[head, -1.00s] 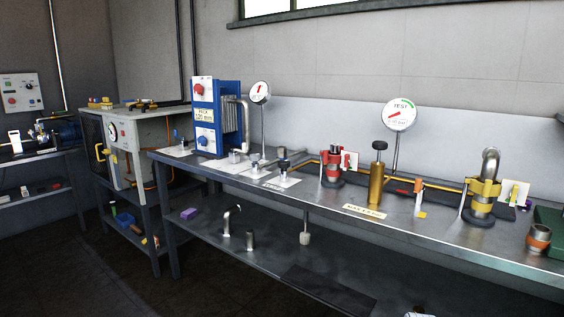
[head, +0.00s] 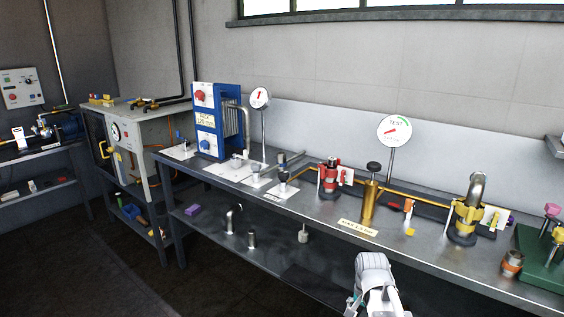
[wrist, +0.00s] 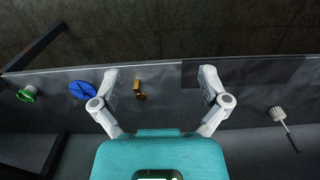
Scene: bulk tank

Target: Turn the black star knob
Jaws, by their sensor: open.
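A black knob (head: 374,167) tops the brass cylinder on the bench in the head view. Another dark knob (head: 284,176) stands on a small white plate further left on the bench. Both are too small to tell which has a star shape. No black star knob can be made out in the wrist view. My gripper (wrist: 160,78) is open in the wrist view, its two fingers wide apart with nothing held. In the head view my white wrist shows at the bottom, in front of the bench and apart from both knobs.
The steel bench (head: 330,222) carries a blue plate pack (head: 207,120), a red-collared fitting (head: 329,178), a gauge (head: 395,130) and a yellow-clamped pipe (head: 467,212). A green block (head: 535,270) with coloured knobs is at right. The wrist view shows a blue wheel (wrist: 83,90) and brass piece (wrist: 139,88).

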